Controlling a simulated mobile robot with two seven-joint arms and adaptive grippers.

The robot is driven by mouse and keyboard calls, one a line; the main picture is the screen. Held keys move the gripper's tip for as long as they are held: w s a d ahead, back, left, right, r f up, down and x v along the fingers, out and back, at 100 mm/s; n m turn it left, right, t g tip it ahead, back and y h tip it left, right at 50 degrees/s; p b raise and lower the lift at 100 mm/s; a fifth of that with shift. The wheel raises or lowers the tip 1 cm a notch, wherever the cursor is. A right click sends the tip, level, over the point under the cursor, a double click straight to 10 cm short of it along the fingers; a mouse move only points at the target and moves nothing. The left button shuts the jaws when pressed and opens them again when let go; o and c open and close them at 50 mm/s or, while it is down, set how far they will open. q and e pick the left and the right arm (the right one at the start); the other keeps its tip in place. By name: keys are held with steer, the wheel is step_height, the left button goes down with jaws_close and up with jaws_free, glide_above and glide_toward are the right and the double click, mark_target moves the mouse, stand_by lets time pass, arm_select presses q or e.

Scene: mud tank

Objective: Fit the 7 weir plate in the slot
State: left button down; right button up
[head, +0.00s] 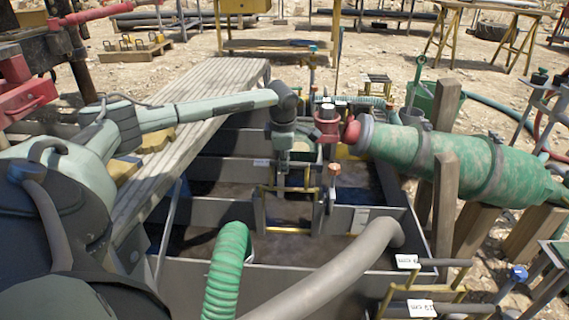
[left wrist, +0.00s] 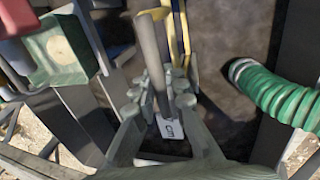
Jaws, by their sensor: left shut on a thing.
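My left gripper (head: 283,165) points down over the middle of the tank. In the left wrist view the fingers (left wrist: 165,100) are shut on the grey bar-shaped top of a weir plate (left wrist: 152,60). A white tag (left wrist: 170,130) marked in cm hangs by the fingers; its number is hard to read. Below the gripper in the head view is the opening in the tank's cross wall, with yellow-edged guides (head: 319,203). I cannot tell whether the held plate is inside the slot or above it. My right gripper is not in view.
A green ribbed hose (head: 228,262) and a thick grey pipe (head: 345,265) cross the near tank. A green cylinder (head: 455,162) lies at the right. A yellow rack (head: 385,300) with tagged plates stands at the front right. A plank walkway (head: 195,125) runs along the left.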

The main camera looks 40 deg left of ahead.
arm_select(q)
steer(key=shift+f, duration=0.4)
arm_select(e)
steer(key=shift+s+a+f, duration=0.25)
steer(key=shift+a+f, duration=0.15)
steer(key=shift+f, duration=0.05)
arm_select(q)
steer(key=c, duration=1.5)
jaws_free()
steer(key=shift+r+p, duration=8)
steer(key=shift+r, duration=7.55)
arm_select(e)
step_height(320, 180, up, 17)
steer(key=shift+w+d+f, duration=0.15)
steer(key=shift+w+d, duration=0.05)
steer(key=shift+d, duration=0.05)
